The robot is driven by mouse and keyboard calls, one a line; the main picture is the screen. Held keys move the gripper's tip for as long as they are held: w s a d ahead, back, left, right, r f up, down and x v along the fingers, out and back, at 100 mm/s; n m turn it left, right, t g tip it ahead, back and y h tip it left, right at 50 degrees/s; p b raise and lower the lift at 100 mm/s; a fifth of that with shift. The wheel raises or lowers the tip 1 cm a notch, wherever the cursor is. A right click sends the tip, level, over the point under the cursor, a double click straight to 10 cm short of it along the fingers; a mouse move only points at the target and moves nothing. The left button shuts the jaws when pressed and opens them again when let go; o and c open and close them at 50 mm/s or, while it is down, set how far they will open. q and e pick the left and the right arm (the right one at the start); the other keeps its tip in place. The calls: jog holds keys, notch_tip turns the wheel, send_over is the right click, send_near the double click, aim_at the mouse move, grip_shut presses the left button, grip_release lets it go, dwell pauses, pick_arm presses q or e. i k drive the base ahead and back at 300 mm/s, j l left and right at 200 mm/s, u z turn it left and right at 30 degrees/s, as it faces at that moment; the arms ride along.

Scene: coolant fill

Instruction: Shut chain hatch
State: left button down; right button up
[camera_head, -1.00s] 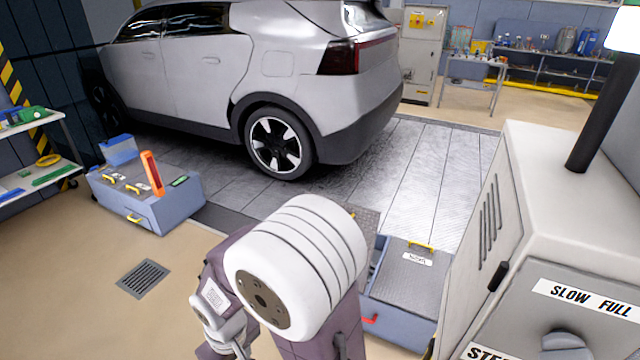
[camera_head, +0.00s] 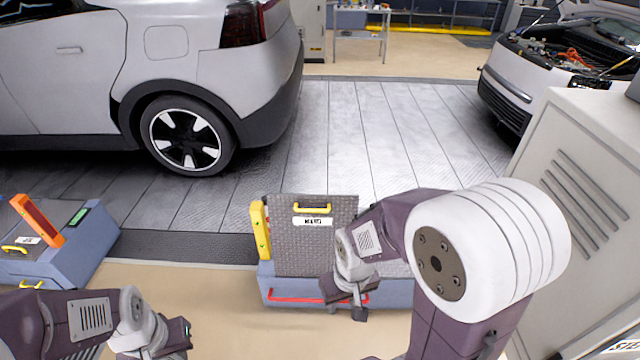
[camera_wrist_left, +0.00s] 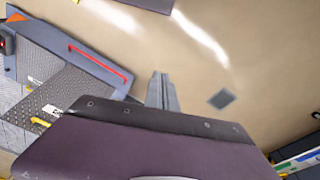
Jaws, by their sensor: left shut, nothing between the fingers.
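A low blue-grey box (camera_head: 285,292) stands on the floor at the middle of the head view. Its tread-plate hatch (camera_head: 295,255) has a yellow handle (camera_head: 312,208) and a white label too blurred to read; it looks raised. A red bar (camera_head: 285,298) runs along the box's front. My right gripper (camera_head: 352,302) hangs in front of the box's front; whether its jaws are open is unclear. My left gripper shows in the left wrist view (camera_wrist_left: 164,92), shut and empty over bare floor, right of the box's red bar (camera_wrist_left: 98,62).
A yellow post (camera_head: 260,232) stands at the hatch's left edge. Another blue-grey box (camera_head: 88,245) with an orange part (camera_head: 38,222) is at left. A grey cabinet (camera_head: 585,160) rises at right. A silver car (camera_head: 80,60) is behind; the floor between is clear.

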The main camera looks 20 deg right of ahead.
aim_at(303, 227)
jog(key=i+l+z, duration=0.1)
jog(key=i+l, duration=0.15)
jog(key=i, duration=0.2)
jog(key=i+l, duration=0.25)
jog(key=i, duration=0.2)
jog(key=l+u, duration=0.1)
jog(key=u, duration=0.15)
jog(key=i+l+u, duration=0.25)
jog(key=k+j, duration=0.1)
